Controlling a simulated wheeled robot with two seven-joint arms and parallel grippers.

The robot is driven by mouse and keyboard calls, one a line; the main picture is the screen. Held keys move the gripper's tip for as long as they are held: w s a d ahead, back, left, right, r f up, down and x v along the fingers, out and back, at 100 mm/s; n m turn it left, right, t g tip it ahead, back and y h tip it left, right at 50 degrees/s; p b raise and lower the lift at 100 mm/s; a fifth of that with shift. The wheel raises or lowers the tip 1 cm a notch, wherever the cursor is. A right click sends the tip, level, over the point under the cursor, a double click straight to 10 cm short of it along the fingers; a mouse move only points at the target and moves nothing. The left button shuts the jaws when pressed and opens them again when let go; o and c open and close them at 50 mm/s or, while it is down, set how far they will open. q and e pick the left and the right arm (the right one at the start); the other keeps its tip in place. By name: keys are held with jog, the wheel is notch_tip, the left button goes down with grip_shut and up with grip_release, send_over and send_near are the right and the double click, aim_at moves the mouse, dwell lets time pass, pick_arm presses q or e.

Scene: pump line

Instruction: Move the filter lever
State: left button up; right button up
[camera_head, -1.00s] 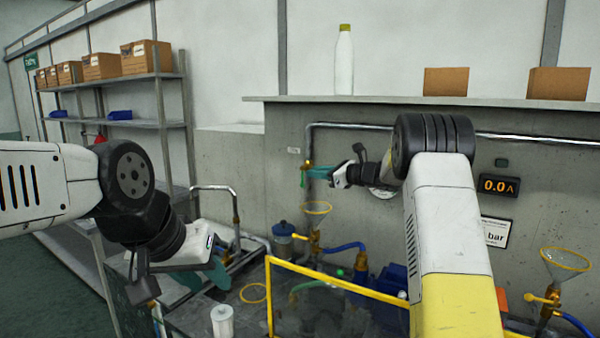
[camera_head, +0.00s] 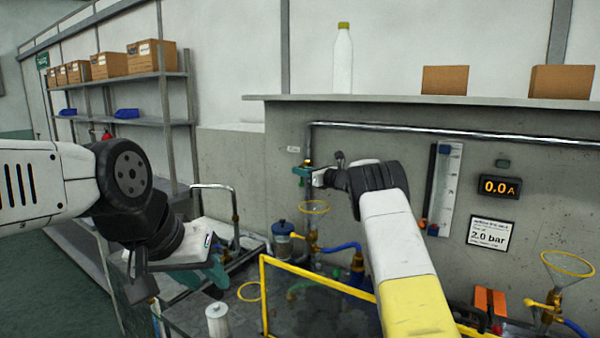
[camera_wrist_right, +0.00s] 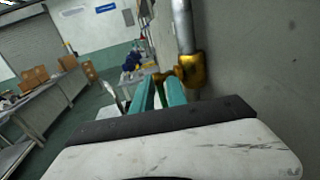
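A brass valve (camera_head: 307,163) sits on the wall pipe where it turns down, and it also shows in the right wrist view (camera_wrist_right: 192,71). I cannot tell from any label whether its lever is the filter lever. My right gripper (camera_head: 301,171) is at this valve, its teal fingers overlapping it. In the right wrist view the fingertips (camera_wrist_right: 159,84) are a narrow gap apart, with a brass part at or just beyond them; grip is unclear. My left gripper (camera_head: 215,275) hangs low over the bench at left, away from the valve; its opening is unclear.
A yellow-edged clear panel (camera_head: 264,300) stands below the right arm. Funnels with yellow rims (camera_head: 314,207) (camera_head: 568,263) stand on the bench, along with a white cylinder (camera_head: 217,322) and a blue-lidded pot (camera_head: 283,240). A ledge (camera_head: 400,99) runs above the wall pipe.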

grip_shut()
dwell(1.4)
